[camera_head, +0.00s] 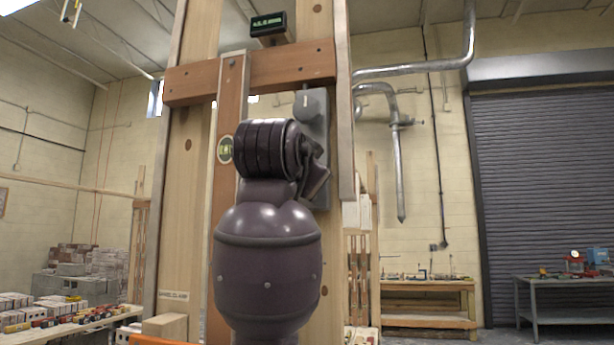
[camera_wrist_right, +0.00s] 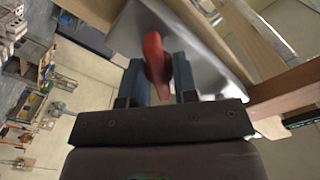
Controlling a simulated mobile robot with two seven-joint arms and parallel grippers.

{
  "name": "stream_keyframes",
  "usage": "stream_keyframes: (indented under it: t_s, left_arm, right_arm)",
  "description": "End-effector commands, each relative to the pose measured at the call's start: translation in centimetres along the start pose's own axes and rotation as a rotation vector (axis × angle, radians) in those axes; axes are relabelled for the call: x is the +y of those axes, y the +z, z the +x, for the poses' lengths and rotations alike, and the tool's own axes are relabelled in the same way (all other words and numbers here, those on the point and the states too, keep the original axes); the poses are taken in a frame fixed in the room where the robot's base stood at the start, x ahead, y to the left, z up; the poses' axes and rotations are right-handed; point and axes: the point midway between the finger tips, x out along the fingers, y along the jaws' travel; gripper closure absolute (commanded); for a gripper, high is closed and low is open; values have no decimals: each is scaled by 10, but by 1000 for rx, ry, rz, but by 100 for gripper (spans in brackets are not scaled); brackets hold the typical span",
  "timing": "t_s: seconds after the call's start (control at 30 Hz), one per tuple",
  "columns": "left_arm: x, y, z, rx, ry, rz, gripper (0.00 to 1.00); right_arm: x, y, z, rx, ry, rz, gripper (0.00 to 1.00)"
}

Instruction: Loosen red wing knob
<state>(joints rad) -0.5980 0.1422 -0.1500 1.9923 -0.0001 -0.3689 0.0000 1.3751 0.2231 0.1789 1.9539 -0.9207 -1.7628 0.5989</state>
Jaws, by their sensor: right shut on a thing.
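The red wing knob (camera_wrist_right: 153,52) is in the right wrist view, standing out from a grey metal plate (camera_wrist_right: 205,48). My right gripper (camera_wrist_right: 160,72) has a finger on each side of the knob and is shut on it. In the head view the grey plate (camera_head: 319,135) is fixed on the wooden frame, with a round grey part near its top. My dark right arm and wrist cover the lower plate there, so the knob and my right fingertips are hidden. My left gripper is in neither view.
A wooden crossbeam (camera_head: 290,66) spans the upright boards above my wrist, with a small display (camera_head: 267,24) on top. A round level vial (camera_head: 225,149) sits just left of my wrist. Workbenches (camera_head: 428,296) stand far back at right.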

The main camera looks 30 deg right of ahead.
Motion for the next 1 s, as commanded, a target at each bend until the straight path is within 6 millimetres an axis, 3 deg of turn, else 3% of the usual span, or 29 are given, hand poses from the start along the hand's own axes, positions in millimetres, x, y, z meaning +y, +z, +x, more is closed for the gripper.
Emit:
stream_keyframes:
  t_s: [0.5, 1.0]
  left_arm:
    - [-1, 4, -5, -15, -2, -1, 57]
    - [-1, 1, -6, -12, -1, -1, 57]
  right_arm:
    - [-1, 2, 0, -4, 1, -458, 96]
    - [-1, 2, 0, -4, 0, -671, 96]
